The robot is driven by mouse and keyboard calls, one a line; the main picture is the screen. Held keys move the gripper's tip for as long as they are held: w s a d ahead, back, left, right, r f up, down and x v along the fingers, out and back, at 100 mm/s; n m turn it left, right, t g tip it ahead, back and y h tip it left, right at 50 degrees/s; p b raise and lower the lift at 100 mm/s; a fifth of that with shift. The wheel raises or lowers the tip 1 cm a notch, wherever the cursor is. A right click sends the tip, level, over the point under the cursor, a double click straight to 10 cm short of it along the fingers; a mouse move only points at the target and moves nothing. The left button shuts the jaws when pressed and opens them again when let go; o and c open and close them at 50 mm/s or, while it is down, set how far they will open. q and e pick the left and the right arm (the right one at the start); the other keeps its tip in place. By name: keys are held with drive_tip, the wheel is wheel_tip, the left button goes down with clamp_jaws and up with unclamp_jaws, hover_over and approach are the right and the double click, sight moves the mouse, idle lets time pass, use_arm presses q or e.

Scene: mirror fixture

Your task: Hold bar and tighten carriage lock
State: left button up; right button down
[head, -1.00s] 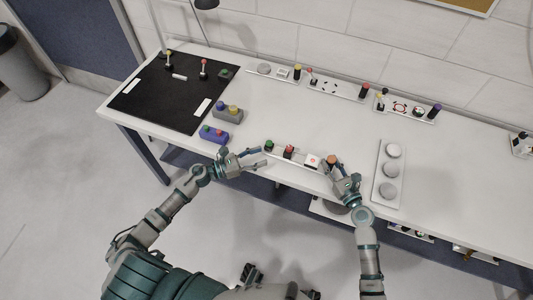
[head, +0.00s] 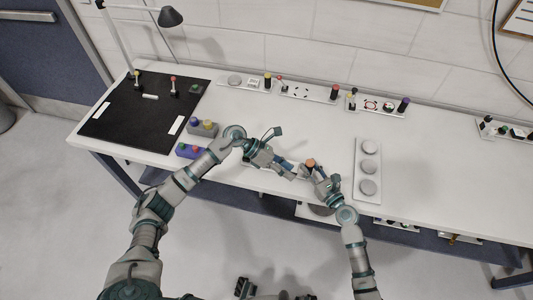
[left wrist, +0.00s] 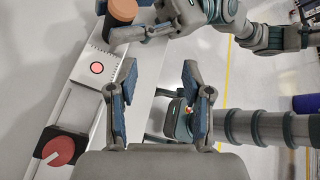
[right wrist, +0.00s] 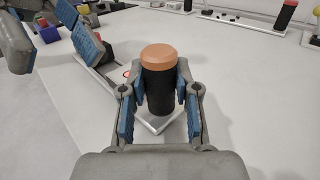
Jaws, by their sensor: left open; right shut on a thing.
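The pale bar fixture lies along the table's front edge, largely hidden by my arms in the head view. In the left wrist view its rail (left wrist: 68,120) carries a red knob (left wrist: 58,152) on a black base and a white block (left wrist: 92,70) with a red round spot. At its end stands a black post (right wrist: 160,90) with an orange cap (right wrist: 158,55). My right gripper (right wrist: 160,82) is shut around this post, below the cap. My left gripper (left wrist: 160,65) is open and empty, beside the white block and close to my right gripper.
A black mat (head: 140,115) with small levers lies at the left. A plate with round grey discs (head: 368,190) lies right of my right gripper. Control panels (head: 308,93) line the back.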

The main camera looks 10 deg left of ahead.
use_arm(q)
drive_tip(key=w+a+r+n+y, duration=0.65)
drive_tip(key=a+r+y, duration=0.2)
drive_tip(key=y, duration=0.35)
drive_tip(key=shift+t, duration=0.4)
drive_tip(key=f, duration=1)
drive_tip(key=shift+s+d+f, duration=0.1)
drive_tip(key=shift+s+f, duration=0.1)
drive_tip(key=shift+f, duration=0.2)
clamp_jaws()
